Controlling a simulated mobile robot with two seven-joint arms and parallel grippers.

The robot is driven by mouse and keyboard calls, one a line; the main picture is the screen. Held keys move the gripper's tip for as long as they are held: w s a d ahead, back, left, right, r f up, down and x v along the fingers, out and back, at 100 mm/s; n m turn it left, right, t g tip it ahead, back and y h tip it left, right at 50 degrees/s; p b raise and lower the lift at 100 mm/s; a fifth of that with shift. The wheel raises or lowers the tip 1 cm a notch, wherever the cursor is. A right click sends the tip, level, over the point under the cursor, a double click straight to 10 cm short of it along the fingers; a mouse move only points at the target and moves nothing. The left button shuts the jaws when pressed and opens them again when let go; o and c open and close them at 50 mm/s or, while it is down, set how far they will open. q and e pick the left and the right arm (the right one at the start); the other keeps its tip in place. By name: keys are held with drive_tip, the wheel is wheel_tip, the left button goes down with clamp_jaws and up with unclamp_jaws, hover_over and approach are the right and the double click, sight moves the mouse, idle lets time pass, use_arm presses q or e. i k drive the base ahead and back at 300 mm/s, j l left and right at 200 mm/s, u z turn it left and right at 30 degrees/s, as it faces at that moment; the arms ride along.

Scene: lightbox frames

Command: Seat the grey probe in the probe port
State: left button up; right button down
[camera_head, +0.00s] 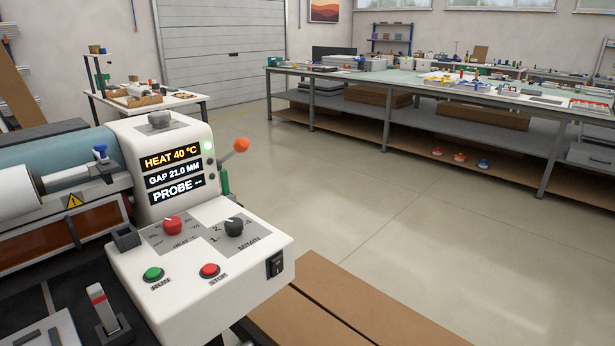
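A white control console (210,270) stands at the left on a laminator-like machine. Its display (172,175) reads HEAT 40 °C, GAP 21.0 MM and PROBE with dashes. A light grey piece with a red band (98,298) stands tilted in a dark holder at the lower left; I cannot tell for sure whether it is the grey probe. A small dark block (126,237) sits at the console's left edge; I cannot tell whether it is the probe port. Neither of my grippers is in view.
The console carries a red knob (172,225), a black knob (234,227), a green button (153,274), a red button (209,270) and a black switch (275,264). A lever with an orange ball (241,145) rises behind it. Open floor (400,240) lies to the right, before a long workbench (450,90).

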sight(184, 306)
drive_tip(key=k+j+u, duration=0.1)
drive_tip(key=u, duration=1.05)
drive_tip(key=k+j+u, duration=0.1)
drive_tip(key=u, duration=0.4)
drive_tip(key=k+j+u, duration=0.2)
drive_tip(key=u, duration=0.3)
